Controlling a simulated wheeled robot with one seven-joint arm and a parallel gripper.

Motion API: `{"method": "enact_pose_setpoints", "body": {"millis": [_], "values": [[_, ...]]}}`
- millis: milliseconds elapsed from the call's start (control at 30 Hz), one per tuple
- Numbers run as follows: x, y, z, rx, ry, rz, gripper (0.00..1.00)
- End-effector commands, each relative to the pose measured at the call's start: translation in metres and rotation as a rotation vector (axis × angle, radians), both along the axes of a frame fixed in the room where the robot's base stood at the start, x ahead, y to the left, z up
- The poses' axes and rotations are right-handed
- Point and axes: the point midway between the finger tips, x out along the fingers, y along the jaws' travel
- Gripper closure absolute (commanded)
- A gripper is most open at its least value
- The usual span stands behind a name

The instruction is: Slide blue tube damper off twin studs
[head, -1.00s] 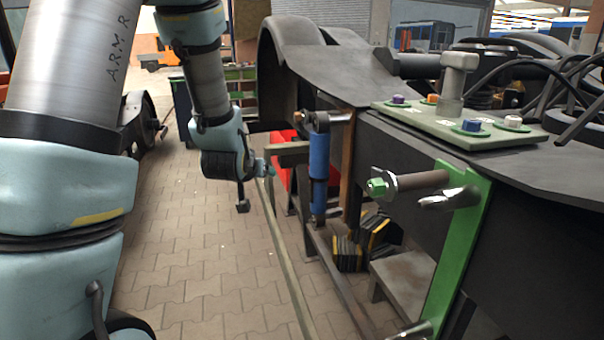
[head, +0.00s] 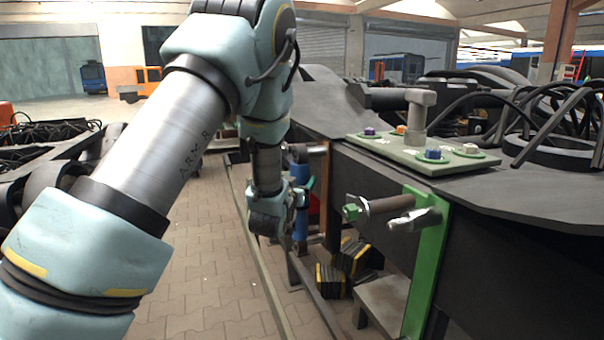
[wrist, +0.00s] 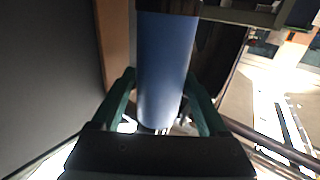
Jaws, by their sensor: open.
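The blue tube damper (head: 300,228) hangs upright beside the dark bogie frame, partly hidden behind my arm in the head view. Its upper eye (head: 298,150) is at a short stud (head: 318,148) on a rusty upright; its lower end is hard to make out. My gripper (head: 303,193) is open at the damper. In the wrist view the blue tube (wrist: 163,65) stands between the two dark green fingers of my gripper (wrist: 160,80), one on each side. I cannot tell whether either finger touches it.
A green bracket (head: 430,255) with a projecting stud (head: 385,205) and green nut stands nearer, to the right. A plate with coloured bolts (head: 425,155) lies on the frame. Black-and-yellow blocks (head: 357,258) sit below. The paved floor (head: 205,255) at left is mostly clear.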

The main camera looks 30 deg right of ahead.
Motion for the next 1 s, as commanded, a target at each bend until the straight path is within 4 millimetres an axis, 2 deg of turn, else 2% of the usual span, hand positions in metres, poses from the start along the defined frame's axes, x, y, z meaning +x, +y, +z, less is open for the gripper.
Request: {"method": "enact_pose_setpoints", "body": {"millis": [100, 267, 633, 1000], "values": [[0.013, -0.012, 0.002, 0.001, -0.001, 0.001, 0.23], [0.023, -0.021, 0.001, 0.001, 0.0, 0.001, 0.23], [0.026, -0.024, 0.0, 0.001, 0.001, 0.001, 0.23], [0.026, -0.024, 0.0, 0.001, 0.001, 0.001, 0.65]]}}
